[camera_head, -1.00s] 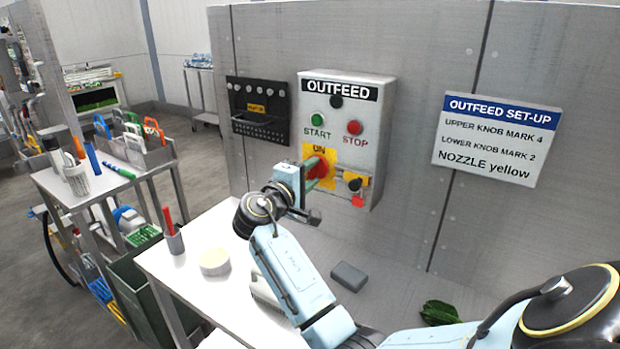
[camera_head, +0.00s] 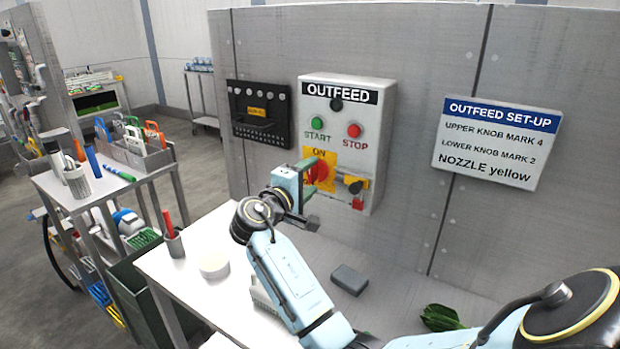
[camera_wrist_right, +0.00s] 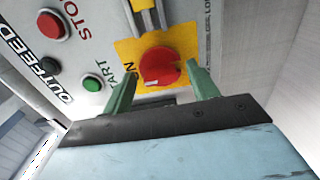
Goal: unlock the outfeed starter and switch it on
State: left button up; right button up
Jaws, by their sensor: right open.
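The grey OUTFEED starter box (camera_head: 381,130) is fixed to the wall panel. It has a green START button (camera_head: 317,123), a red STOP button (camera_head: 354,130) and a red rotary switch (camera_head: 321,173) on a yellow plate marked ON. My right gripper (camera_head: 309,181) is open in front of the switch. In the wrist view its two green fingers (camera_wrist_right: 162,86) are apart, with the red switch (camera_wrist_right: 160,66) beyond and between their tips; contact cannot be told. A yellow part (camera_head: 352,182) and a red piece (camera_head: 358,203) are right of the switch. My left gripper is out of view.
A black board (camera_head: 258,113) hangs left of the box, and a set-up sign (camera_head: 495,143) hangs right. Below, the table (camera_head: 200,228) holds a grey block (camera_head: 349,279), a round white item (camera_head: 214,265), a cup with a red stick (camera_head: 174,243) and green leaves (camera_head: 441,317).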

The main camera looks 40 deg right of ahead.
jog(key=b+v, duration=0.1)
jog(key=v, duration=1.1)
jog(key=shift+a, duration=0.35)
jog(key=shift+s+r, duration=0.1)
jog(key=shift+r, duration=0.05)
